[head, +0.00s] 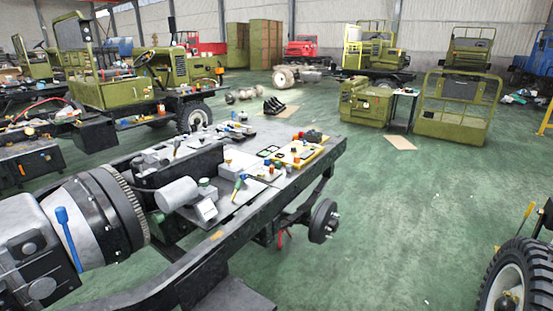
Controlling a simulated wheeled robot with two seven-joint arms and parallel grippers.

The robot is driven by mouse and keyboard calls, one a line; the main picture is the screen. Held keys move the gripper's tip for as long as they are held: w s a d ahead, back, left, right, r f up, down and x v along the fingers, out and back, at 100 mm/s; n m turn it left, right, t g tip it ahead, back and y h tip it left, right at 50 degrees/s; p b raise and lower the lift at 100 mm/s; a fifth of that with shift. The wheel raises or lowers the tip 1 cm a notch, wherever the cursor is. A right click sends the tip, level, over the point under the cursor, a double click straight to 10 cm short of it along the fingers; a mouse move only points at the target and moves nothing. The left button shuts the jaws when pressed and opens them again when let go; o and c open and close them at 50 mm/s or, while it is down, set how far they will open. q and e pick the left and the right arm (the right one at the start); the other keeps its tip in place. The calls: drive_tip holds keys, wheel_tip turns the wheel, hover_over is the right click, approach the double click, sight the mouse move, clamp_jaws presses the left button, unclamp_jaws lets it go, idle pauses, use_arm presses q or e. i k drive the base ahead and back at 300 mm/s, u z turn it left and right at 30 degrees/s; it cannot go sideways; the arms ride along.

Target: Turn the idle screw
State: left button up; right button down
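I cannot make out the idle screw; it is too small to tell or hidden. A dark chassis frame (262,221) runs from the bottom left toward the middle. On it lies a flat work surface with small parts and tools. A screwdriver-like tool with a green and yellow handle (239,184) lies there. A grey cylindrical part (176,194) and a small pale block (206,210) sit left of it. A yellow tray (314,156) with small items lies at the far right end. Neither of my grippers shows in the head view.
A large grey engine-like unit (95,215) with a blue lever (68,237) fills the lower left. A wheel hub (323,221) sticks out below the frame's right side. A tire (513,280) stands at the lower right. The green floor (400,220) between is clear.

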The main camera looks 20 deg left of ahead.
sight(228, 160)
drive_tip(key=z, duration=0.5)
drive_tip(key=i, duration=2.9)
drive_tip(key=u, duration=1.85)
